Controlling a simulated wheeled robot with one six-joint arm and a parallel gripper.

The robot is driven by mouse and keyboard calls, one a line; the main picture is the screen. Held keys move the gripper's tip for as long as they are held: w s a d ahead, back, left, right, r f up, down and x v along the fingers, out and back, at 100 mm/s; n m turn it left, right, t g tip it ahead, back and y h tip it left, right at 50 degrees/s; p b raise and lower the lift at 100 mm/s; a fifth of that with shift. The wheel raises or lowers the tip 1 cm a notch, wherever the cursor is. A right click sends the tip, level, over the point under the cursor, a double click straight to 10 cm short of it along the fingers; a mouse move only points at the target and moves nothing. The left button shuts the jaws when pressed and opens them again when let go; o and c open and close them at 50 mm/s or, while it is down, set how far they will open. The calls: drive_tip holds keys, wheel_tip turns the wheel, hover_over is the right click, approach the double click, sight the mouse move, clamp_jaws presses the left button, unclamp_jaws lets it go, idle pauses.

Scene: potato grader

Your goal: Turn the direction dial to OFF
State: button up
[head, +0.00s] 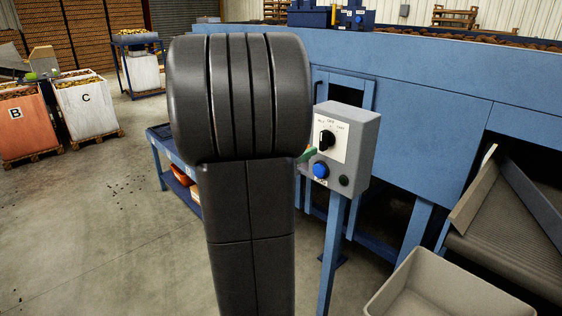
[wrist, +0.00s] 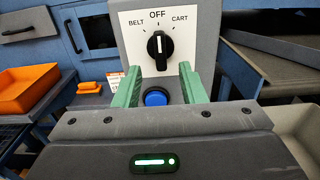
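The direction dial (wrist: 160,46) is a black knob on a white plate marked BELT, OFF and CART. Its white pointer line stands about upright, toward OFF. The dial (head: 326,139) also shows on the grey control box (head: 359,140) in the head view. My gripper (wrist: 160,68) has two green fingers spread apart, with nothing between them. In the wrist view the fingertips lie either side of and just below the dial; I cannot tell that they touch it. In the head view my arm hides most of the gripper, leaving a green finger near the box's left edge.
The box stands on a blue post (head: 332,250) before the blue machine (head: 430,110). A beige bin (head: 430,285) is at lower right. Open floor lies left.

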sight(321, 141)
drive_tip(key=v, duration=0.7)
drive_tip(key=shift+b, duration=0.45)
drive_tip(key=p+x, duration=0.2)
drive_tip(key=x, duration=1.1)
drive_tip(key=shift+w+d, duration=0.2)
drive_tip(key=shift+d, duration=0.05)
